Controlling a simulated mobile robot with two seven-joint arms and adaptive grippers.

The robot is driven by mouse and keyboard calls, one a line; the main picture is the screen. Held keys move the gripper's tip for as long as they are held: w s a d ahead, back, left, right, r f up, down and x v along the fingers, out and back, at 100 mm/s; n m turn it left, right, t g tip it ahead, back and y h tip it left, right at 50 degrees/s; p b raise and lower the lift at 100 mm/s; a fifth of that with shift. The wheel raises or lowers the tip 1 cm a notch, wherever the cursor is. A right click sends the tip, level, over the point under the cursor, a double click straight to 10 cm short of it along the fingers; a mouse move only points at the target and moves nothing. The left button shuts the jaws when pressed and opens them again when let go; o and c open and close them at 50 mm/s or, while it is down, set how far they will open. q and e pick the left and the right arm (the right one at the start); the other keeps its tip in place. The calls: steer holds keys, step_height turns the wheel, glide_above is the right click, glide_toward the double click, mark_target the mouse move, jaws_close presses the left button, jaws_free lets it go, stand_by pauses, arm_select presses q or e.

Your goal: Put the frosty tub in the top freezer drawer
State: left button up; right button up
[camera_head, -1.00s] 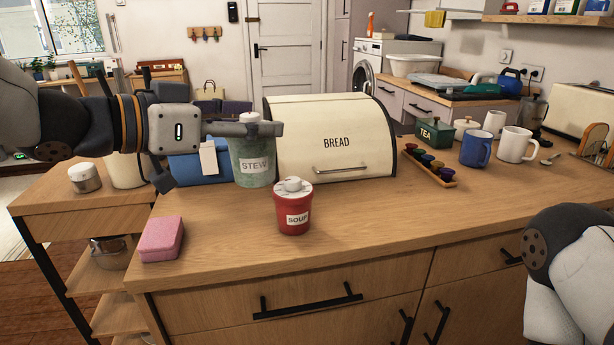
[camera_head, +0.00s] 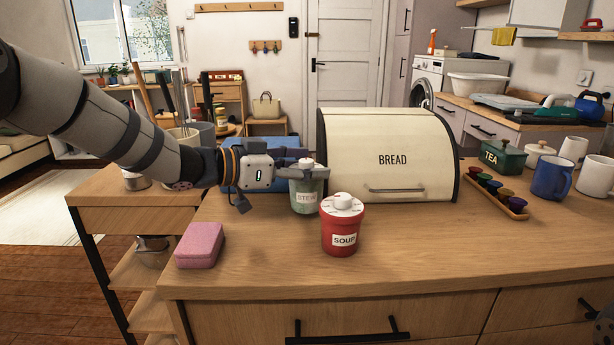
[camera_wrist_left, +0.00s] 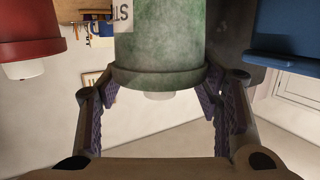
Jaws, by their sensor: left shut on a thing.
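The frosty tub (camera_head: 306,194) is green, whitish on its surface, and labelled STEW. It is upright at the left front of the bread box, behind the soup tub. My left gripper (camera_head: 303,171) reaches in from the left and is shut on its top part. In the left wrist view the frosty tub (camera_wrist_left: 160,45) appears upside down, with purple finger pads on both sides of its lid. I cannot tell whether its base touches the counter. My right gripper is not in view. No freezer drawer can be made out.
A red SOUP tub (camera_head: 343,230) stands close in front. The cream bread box (camera_head: 390,150) is to the right and a blue object (camera_head: 262,150) behind. The counter's front middle (camera_head: 430,245) is clear.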

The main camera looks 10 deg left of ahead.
arm_select(q)
steer(key=shift+f, duration=0.75)
steer(key=shift+f, duration=0.2)
steer(key=o, duration=1.4)
